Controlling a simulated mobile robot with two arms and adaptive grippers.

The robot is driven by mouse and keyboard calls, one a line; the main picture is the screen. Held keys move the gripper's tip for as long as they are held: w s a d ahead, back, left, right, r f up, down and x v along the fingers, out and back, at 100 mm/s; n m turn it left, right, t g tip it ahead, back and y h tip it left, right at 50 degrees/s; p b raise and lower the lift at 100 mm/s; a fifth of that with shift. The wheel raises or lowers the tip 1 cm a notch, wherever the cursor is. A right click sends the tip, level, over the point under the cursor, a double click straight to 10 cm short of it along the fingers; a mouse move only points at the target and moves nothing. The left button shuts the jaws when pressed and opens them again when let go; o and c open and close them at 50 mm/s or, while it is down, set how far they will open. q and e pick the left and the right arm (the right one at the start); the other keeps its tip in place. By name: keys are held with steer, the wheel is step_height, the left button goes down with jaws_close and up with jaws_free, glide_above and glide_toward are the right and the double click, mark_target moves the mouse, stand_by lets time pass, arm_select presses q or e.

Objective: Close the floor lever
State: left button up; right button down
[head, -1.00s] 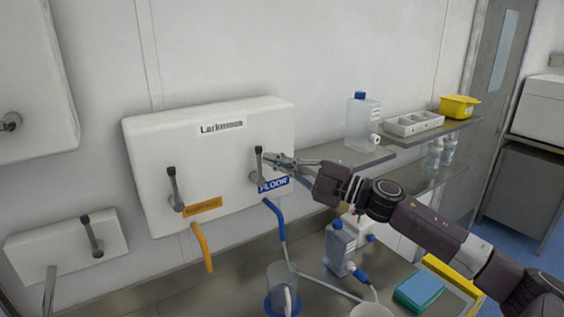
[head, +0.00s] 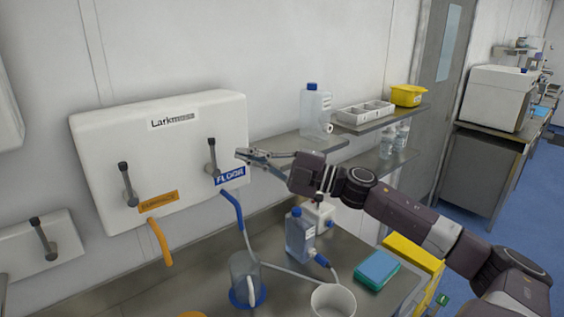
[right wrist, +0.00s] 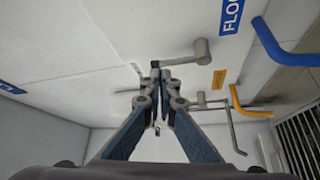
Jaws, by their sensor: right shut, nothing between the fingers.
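The floor lever (head: 212,157) is a grey handle with a dark tip on the white wall box (head: 90,150). It points upward, above the blue FLOOR label (head: 230,176). My right gripper (head: 240,154) is shut and empty, just right of the lever, with a small gap in the head view. In the right wrist view the lever (right wrist: 184,60) runs sideways beyond the shut fingertips (right wrist: 160,72), its dark end close to them; contact cannot be told. My left gripper is out of view.
A second lever (head: 128,185) sits left, above an orange label (head: 158,201). Below are a blue hose (head: 232,208), a jug (head: 243,278), a bottle (head: 300,236) and a white bowl (head: 333,301). A steel shelf (head: 300,147) lies behind my right gripper.

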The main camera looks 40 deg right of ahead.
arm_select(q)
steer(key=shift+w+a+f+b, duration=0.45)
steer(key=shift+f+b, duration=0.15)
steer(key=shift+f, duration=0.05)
arm_select(e)
steer(key=r+v, duration=0.1)
steer(key=v, duration=0.7)
steer(key=shift+s+r, duration=0.2)
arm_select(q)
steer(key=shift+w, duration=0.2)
arm_select(e)
steer(key=shift+w+d, duration=0.1)
